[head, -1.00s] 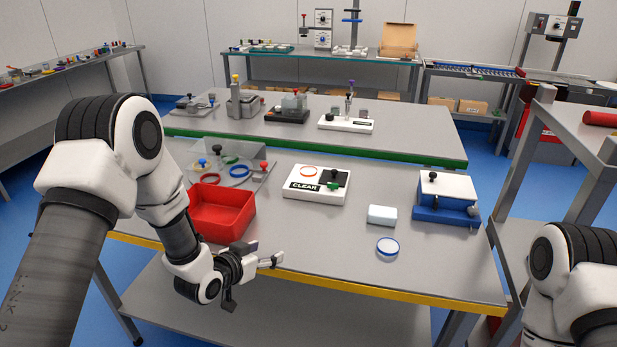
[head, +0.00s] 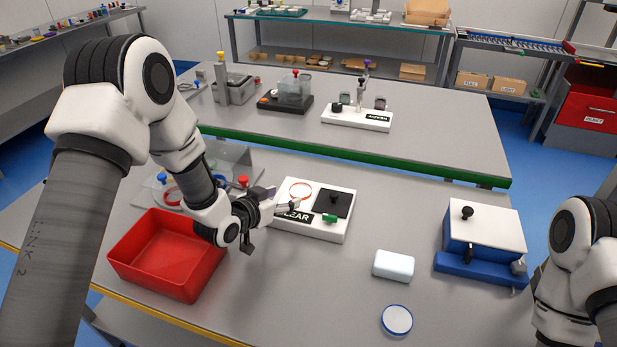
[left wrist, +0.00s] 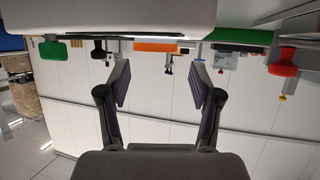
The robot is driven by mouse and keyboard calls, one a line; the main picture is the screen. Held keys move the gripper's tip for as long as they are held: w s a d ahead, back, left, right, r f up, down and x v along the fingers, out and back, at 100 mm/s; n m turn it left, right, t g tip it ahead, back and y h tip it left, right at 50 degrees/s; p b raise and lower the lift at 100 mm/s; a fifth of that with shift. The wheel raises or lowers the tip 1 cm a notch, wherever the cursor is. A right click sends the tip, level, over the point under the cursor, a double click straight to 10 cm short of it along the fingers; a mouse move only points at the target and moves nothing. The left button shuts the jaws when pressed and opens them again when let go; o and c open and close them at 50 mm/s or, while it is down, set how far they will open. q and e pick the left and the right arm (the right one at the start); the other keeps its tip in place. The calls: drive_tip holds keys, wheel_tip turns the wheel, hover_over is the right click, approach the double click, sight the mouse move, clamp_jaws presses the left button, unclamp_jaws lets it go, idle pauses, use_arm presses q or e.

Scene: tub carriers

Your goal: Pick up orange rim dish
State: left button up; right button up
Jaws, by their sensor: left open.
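The orange rim dish (head: 301,189) lies on the left part of a white block marked CLEAR (head: 320,232). In the left wrist view, which looks upside down, the orange rim (left wrist: 157,46) shows edge-on ahead of the fingers, midway between them. My left gripper (head: 284,198) is open and empty, low at the left edge of the white block, just short of the dish. It also shows in the left wrist view (left wrist: 160,85). My right gripper is out of view; only part of my right arm shows.
A red tub (head: 165,262) stands left, below my left arm. The block also carries a green knob (head: 330,219) and a black pad. A white box (head: 393,265), a blue-rimmed dish (head: 397,320) and a blue-and-white box (head: 484,231) stand right. The middle front table is clear.

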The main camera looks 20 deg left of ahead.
sight(298, 193)
use_arm(q)
drive_tip(key=shift+w+d, duration=0.2)
drive_tip(key=shift+w, duration=0.1)
drive_tip(key=shift+w+d+r+p, duration=0.15)
drive_tip(key=shift+d+p, duration=0.25)
drive_tip(key=shift+p, duration=0.2)
drive_tip(key=x, duration=0.2)
drive_tip(key=p+x, duration=0.1)
drive_tip(key=x, duration=0.2)
drive_tip(key=shift+a+f, duration=0.2)
drive_tip(key=shift+f, duration=0.25)
drive_tip(key=shift+r, duration=0.15)
drive_tip(key=shift+s, duration=0.3)
drive_tip(key=c, duration=0.3)
drive_tip(key=shift+w, duration=0.1)
drive_tip(key=c, duration=0.5)
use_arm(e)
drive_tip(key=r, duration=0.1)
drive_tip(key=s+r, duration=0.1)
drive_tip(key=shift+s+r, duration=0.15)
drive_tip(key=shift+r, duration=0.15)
